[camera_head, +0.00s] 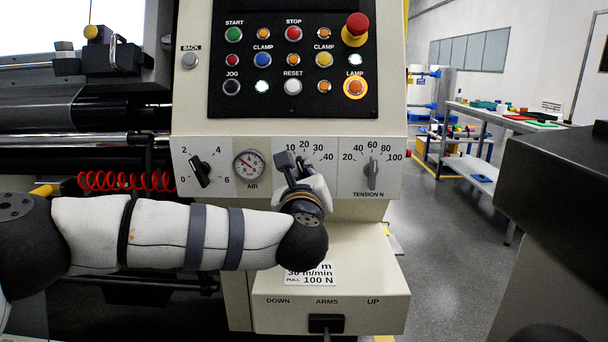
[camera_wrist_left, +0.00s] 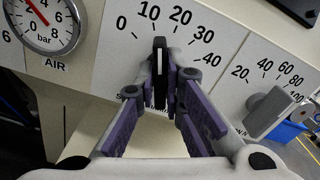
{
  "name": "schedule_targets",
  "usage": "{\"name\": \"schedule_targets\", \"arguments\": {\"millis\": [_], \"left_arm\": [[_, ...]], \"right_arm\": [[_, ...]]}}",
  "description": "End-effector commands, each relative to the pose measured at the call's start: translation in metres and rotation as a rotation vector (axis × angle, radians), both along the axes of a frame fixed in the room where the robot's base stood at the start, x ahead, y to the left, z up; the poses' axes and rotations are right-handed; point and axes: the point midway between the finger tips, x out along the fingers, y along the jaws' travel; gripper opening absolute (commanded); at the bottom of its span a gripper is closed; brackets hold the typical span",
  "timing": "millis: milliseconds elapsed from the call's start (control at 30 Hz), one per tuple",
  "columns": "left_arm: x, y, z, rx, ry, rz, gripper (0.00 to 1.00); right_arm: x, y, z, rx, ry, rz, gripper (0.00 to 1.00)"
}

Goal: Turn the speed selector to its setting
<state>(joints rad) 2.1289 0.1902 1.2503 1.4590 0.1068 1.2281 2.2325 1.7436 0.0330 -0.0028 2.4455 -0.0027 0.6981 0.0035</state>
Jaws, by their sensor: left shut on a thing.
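The speed selector (camera_wrist_left: 159,62) is a dark knob with a white line, on a cream panel with a scale from 0 to 40. In the left wrist view its line points up, roughly between 10 and 20. My left gripper (camera_wrist_left: 164,88) has its purple-padded fingers around the knob and is shut on it. In the head view my left gripper (camera_head: 291,166) covers most of the selector and the lower part of its scale. A white label (camera_head: 318,279) below reads "30 m/min" and "100 N"; my arm hides part of it. My right gripper is not in view.
An air gauge (camera_head: 249,164) and a black knob (camera_head: 201,172) are left of the selector. A grey tension knob (camera_head: 372,172) is close on its right. Buttons and a red mushroom knob (camera_head: 356,28) are above. A ledge with an arms switch (camera_head: 326,323) juts out below.

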Motion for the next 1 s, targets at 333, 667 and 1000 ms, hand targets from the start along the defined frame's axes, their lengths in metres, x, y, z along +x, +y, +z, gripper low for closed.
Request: {"name": "schedule_targets", "arguments": {"millis": [333, 667, 1000], "left_arm": [[-0.001, 0.000, 0.003, 0.317, -0.002, 0.000, 0.00], [-0.001, 0.000, 0.003, 0.612, -0.003, 0.000, 0.00], [0.000, 0.000, 0.001, 0.818, 0.000, 0.000, 0.00]], "right_arm": [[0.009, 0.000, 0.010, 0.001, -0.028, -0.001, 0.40], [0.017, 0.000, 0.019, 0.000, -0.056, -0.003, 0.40], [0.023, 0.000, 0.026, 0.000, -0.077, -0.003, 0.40]]}}
